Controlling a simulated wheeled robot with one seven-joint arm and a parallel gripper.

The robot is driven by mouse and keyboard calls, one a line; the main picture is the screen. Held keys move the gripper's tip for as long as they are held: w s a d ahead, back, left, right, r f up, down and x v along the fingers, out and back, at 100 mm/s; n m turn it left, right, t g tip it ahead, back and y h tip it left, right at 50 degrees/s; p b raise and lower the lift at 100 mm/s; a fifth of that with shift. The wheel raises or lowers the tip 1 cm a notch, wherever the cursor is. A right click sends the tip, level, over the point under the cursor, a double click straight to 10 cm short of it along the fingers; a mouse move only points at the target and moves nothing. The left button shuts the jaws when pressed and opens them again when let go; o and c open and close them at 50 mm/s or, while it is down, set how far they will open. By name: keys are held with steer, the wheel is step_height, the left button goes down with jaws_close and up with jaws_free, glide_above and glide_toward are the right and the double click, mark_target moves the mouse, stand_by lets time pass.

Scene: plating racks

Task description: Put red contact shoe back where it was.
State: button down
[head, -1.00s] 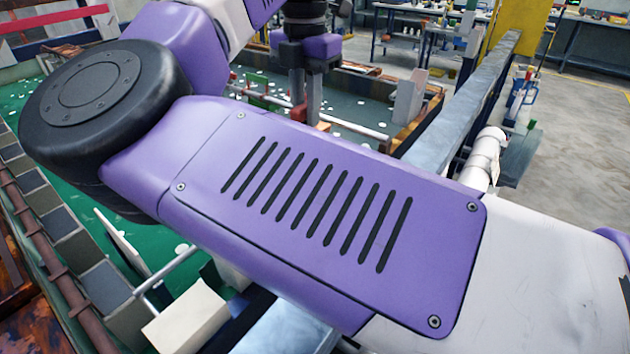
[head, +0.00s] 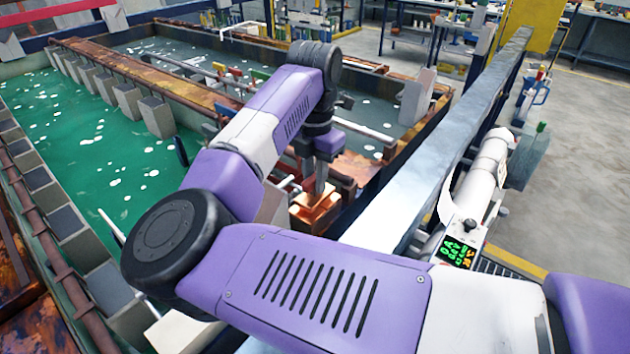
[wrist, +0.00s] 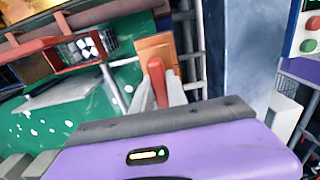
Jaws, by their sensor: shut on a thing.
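In the wrist view the red contact shoe (wrist: 158,82) is clasped between the two grey fingers of my gripper (wrist: 158,92). Its far end is close to an orange-copper block (wrist: 157,47); I cannot tell whether they touch. In the head view my gripper (head: 321,186) points down, with its fingertips just above or at the copper block (head: 315,212) beside the tank rail. The shoe cannot be made out there.
A grey-blue rail (head: 440,150) runs along the right of the tank. Green liquid (head: 90,140) fills the left tank. Several coloured pieces (head: 236,73) sit on a far bar. A white cylinder (head: 480,180) and a lit display (head: 458,250) are at the right.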

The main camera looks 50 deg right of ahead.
steer(key=shift+f, duration=0.65)
steer(key=shift+f, duration=0.25)
steer(key=c, duration=1.3)
jaws_free()
